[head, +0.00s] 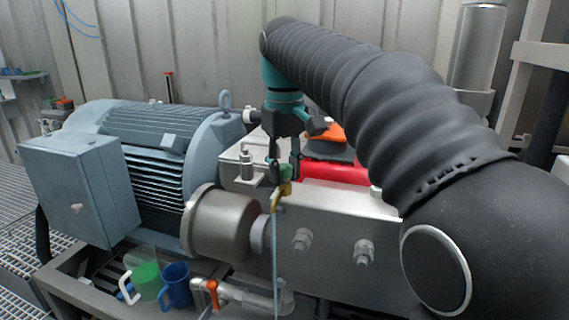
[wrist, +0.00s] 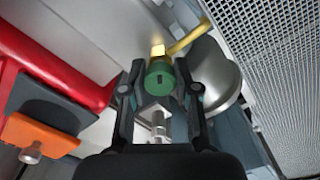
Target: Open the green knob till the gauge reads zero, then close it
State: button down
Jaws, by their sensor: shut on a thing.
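The green knob (wrist: 159,78) sits on a small brass valve (wrist: 178,43) in the wrist view. In the head view the green knob (head: 287,172) shows between my fingertips, above the brass outlet (head: 281,192). My gripper (head: 285,166) points down and is shut on the knob. In the wrist view my gripper's two fingers (wrist: 160,82) lie on either side of the knob. A pale blue stream or thin tube (head: 275,255) runs straight down from the brass outlet; I cannot tell which. I cannot make out a gauge in either view.
A blue-grey motor (head: 155,140) with a grey box stands at the left. A green mug (head: 146,280) and a blue mug (head: 176,285) stand below. A red part (head: 335,172) and an orange part (wrist: 40,135) lie close to my gripper. A mesh grating (wrist: 280,60) shows at the right.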

aim_at(284, 165)
jog(key=n, duration=0.4)
jog(key=shift+n, duration=0.3)
jog(key=n, duration=0.4)
jog(key=c, duration=0.8)
grip_release()
jog(key=shift+r, duration=3.75)
